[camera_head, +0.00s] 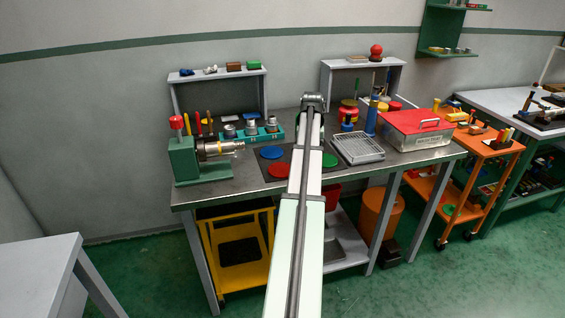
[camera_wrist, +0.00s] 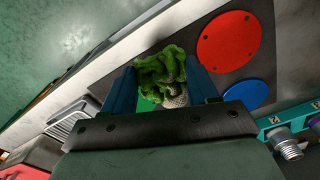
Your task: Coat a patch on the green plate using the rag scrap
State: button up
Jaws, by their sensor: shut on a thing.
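My gripper (camera_wrist: 163,84) shows in the wrist view with its two blue fingers on either side of a crumpled green rag scrap (camera_wrist: 163,65). It is shut on the rag, and a pale, textured bit shows between the fingers. The green plate (camera_head: 330,160) lies on the dark mat, partly behind my arm in the head view. In the wrist view a sliver of the green plate (camera_wrist: 146,104) shows below the rag, mostly covered. I cannot tell whether the rag touches the plate. In the head view my arm hides the gripper and rag.
A red plate (camera_head: 279,170) and a blue plate (camera_head: 271,152) lie left of my arm. A wire-mesh tray (camera_head: 358,148) and a red-lidded box (camera_head: 415,129) stand to the right.

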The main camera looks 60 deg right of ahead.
jog(key=s+d+r+n, duration=0.1)
jog(key=d+n, duration=0.3)
jog(key=d, duration=0.5)
jog(key=shift+d+r, duration=0.15)
jog(key=shift+r, duration=0.6)
